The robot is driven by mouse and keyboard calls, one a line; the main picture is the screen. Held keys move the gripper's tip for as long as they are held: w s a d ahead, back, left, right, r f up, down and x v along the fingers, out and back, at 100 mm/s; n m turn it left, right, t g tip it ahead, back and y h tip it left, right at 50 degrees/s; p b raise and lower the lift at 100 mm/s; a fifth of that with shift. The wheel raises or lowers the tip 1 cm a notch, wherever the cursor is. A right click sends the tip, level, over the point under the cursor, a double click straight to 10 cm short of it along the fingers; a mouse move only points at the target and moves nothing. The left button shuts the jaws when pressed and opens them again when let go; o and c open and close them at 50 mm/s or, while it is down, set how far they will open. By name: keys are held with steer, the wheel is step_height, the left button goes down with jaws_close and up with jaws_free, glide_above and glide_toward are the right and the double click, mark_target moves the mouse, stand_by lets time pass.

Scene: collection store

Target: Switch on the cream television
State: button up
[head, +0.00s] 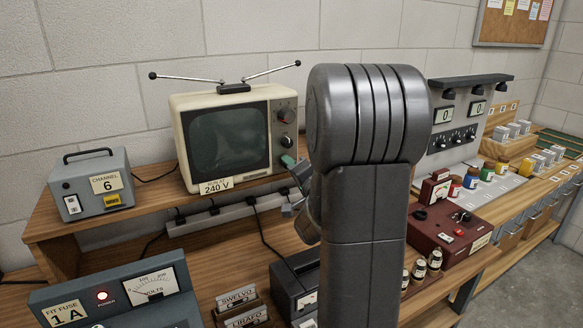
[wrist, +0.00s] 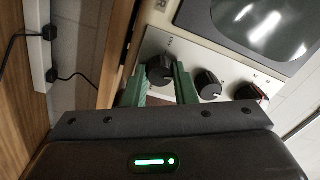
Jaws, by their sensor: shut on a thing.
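The cream television (head: 176,105) stands on the wooden shelf with its dark screen (head: 228,137) facing out. Its control panel shows an upper knob (head: 286,116) and a middle knob (head: 286,141) on the right. My gripper (head: 288,162) is at the bottom of this panel. In the wrist view, the gripper's green fingers (wrist: 160,84) are shut on the end black knob (wrist: 160,69). The neighbouring knob (wrist: 208,83) and a further knob (wrist: 251,92) are clear of the fingers.
A "240 V" tag (head: 216,187) sits below the screen. A socket strip (head: 228,212) with cables runs under the shelf edge. A dark red instrument (head: 450,233) and small jars stand to the right of my arm.

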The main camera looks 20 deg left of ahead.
steer(key=o, duration=1)
steer(key=shift+d, duration=0.1)
steer(key=b+v, duration=0.2)
steer(key=v, duration=1.1)
steer(key=shift+s+d, duration=0.2)
steer(key=shift+s, duration=0.1)
steer(key=shift+f, duration=0.15)
steer(key=p+x, duration=0.2)
steer(key=x, duration=1.2)
steer(key=shift+d, duration=0.1)
